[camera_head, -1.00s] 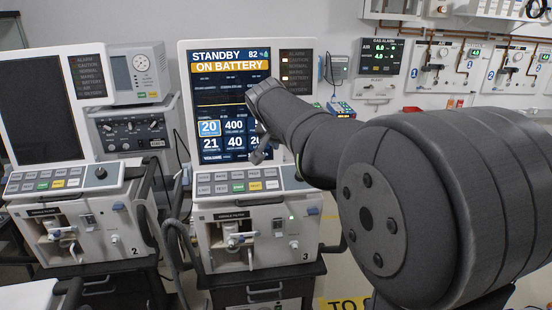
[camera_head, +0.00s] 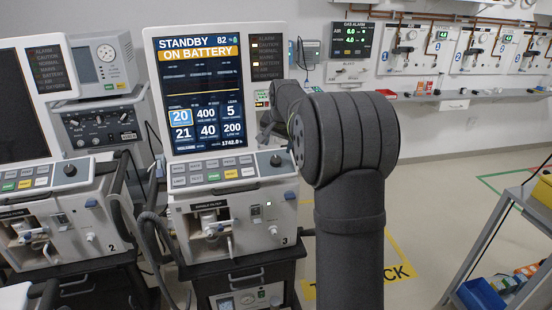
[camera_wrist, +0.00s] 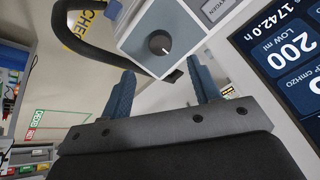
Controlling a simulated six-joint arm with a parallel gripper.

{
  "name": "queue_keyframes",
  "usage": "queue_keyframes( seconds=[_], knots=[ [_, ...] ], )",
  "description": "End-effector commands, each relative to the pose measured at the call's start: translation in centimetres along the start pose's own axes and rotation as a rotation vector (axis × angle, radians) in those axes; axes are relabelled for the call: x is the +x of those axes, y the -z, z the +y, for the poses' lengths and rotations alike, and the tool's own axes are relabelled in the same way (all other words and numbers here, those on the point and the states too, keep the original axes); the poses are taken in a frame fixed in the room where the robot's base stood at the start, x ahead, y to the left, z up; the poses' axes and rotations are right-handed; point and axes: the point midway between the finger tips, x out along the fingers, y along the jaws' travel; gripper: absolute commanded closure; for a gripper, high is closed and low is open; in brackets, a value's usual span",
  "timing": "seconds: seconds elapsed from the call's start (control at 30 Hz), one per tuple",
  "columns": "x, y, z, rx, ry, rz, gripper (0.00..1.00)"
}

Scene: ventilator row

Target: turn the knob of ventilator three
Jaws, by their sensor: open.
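Ventilator three (camera_head: 240,215), marked 3, has a lit screen (camera_head: 203,95) reading STANDBY, ON BATTERY. Its dark round knob (camera_head: 276,160) is at the right end of the key panel. In the wrist view the knob (camera_wrist: 159,43) has a white pointer mark and sits on the pale panel corner, beyond my fingertips and between them across the picture. My gripper (camera_wrist: 160,80) is open with two blue fingers and nothing between them. The knob is apart from the fingers. In the head view my arm stands right of the ventilator, and the fingers cannot be made out.
Ventilator two (camera_head: 65,210), with its own knob (camera_head: 70,169), stands to the left. A dark hose (camera_wrist: 85,45) curves beside the panel in the wrist view. A grey trolley (camera_head: 500,235) with blue bins is at the right. The floor between is open.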

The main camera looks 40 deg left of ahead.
Motion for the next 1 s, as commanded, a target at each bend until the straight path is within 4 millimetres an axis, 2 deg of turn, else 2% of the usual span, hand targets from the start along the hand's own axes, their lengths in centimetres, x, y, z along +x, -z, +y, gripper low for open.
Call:
queue_keyframes(
  seconds=[0.03, 0.2, 0.4, 0.57, 0.83, 0.87, 1.0],
  knots=[
    [1.3, -0.1, 0.0, 0.0, -0.002, -0.003, 0.43],
    [4.8, -0.1, 0.0, 0.0, -0.002, -0.002, 0.43],
    [7.5, 0.0, 0.0, 0.0, -0.001, 0.0, 0.43],
    [8.4, 0.0, 0.0, 0.0, -0.001, 0.001, 0.43],
    [8.6, 0.0, 0.0, 0.0, -0.001, 0.001, 0.43],
    [8.6, 0.0, 0.0, 0.0, -0.001, 0.001, 0.47],
    [8.6, 0.0, 0.0, 0.0, -0.001, 0.001, 0.75]
  ],
)
